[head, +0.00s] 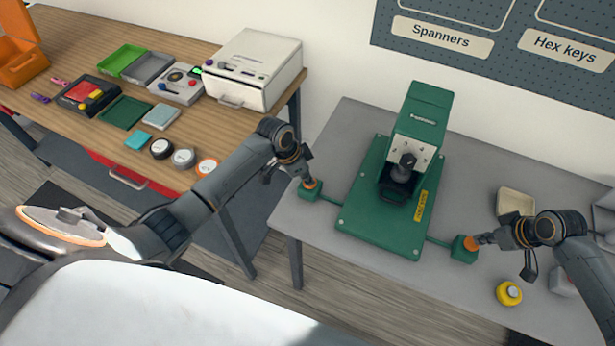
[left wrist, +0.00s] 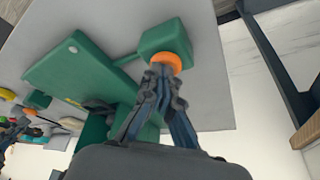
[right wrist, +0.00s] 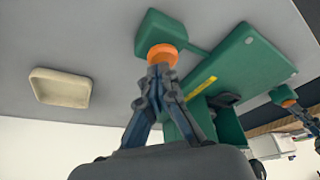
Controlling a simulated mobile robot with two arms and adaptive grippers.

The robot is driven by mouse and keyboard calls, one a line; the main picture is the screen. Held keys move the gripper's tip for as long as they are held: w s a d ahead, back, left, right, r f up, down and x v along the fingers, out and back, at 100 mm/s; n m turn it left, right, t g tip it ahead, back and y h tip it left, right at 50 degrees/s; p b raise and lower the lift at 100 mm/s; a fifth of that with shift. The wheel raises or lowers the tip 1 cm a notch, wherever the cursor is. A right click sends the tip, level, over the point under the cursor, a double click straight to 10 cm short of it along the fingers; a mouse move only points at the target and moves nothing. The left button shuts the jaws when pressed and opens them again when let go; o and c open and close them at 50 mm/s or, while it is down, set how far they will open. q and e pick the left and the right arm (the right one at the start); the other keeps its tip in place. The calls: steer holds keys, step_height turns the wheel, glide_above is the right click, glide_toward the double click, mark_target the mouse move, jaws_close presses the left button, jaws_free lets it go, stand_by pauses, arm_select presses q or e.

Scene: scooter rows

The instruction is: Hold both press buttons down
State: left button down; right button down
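The green press (head: 418,125) stands upright on its green base plate (head: 365,215) on the grey table. A green box with the left orange button (head: 311,185) sits left of it; one with the right orange button (head: 470,243) sits right. My left gripper (head: 305,178) points down at the left button, fingertips together against it; the button also shows in the left wrist view (left wrist: 169,61). My right gripper (head: 482,239) has its fingertips together at the right button, also seen in the right wrist view (right wrist: 161,53). How far each button is pressed I cannot tell.
A yellow round object (head: 509,293) lies near the table's front edge. A beige tray (head: 515,202) is behind my right gripper. A wooden bench (head: 60,125) at left holds several trays, devices and a white machine (head: 252,68). A pegboard (head: 490,60) hangs behind.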

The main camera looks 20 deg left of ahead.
steer(key=shift+f, duration=0.9)
steer(key=shift+s, duration=0.1)
stand_by(2.8)
